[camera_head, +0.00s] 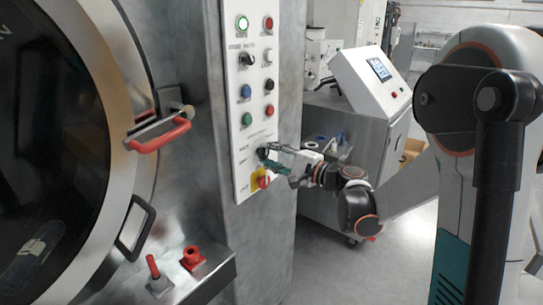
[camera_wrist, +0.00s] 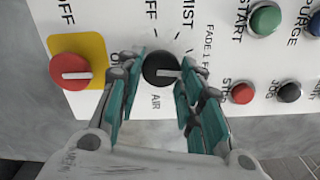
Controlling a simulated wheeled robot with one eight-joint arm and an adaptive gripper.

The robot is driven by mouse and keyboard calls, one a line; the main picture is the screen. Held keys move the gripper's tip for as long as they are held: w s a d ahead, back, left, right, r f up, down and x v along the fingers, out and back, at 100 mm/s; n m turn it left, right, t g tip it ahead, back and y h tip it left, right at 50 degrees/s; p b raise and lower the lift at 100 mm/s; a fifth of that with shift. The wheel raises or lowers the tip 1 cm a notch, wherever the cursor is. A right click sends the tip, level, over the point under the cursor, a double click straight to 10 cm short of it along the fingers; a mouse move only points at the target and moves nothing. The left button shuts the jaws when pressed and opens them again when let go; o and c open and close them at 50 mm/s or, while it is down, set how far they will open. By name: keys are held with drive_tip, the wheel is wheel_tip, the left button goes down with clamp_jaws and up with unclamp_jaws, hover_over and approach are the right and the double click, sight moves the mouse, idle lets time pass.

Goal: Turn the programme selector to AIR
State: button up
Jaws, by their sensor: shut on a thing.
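The programme selector (camera_wrist: 158,66) is a black round knob on the white control panel (camera_head: 256,100). In the wrist view, OFF and MIST are printed above it and AIR below it. In the head view my gripper (camera_head: 269,157) reaches the panel's lower part from the right and largely hides the knob.
A red rotary switch on a yellow plate (camera_wrist: 93,47) sits close beside my left finger. Red (camera_wrist: 242,93), black and green buttons lie to the right. In the head view, a red door handle (camera_head: 160,138) and a grey cart (camera_head: 350,120) flank the panel.

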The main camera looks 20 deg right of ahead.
drive_tip(key=m, duration=0.5)
drive_tip(key=shift+f+m, duration=0.15)
drive_tip(key=shift+m, duration=0.15)
drive_tip(key=m, duration=0.4)
drive_tip(key=shift+s, duration=0.1)
drive_tip(key=m, duration=0.5)
drive_tip(key=shift+a, duration=0.15)
drive_tip(key=m, duration=0.4)
drive_tip(key=shift+s, duration=0.1)
drive_tip(key=shift+m, duration=0.3)
drive_tip(key=shift+f, duration=0.1)
drive_tip(key=o, duration=1)
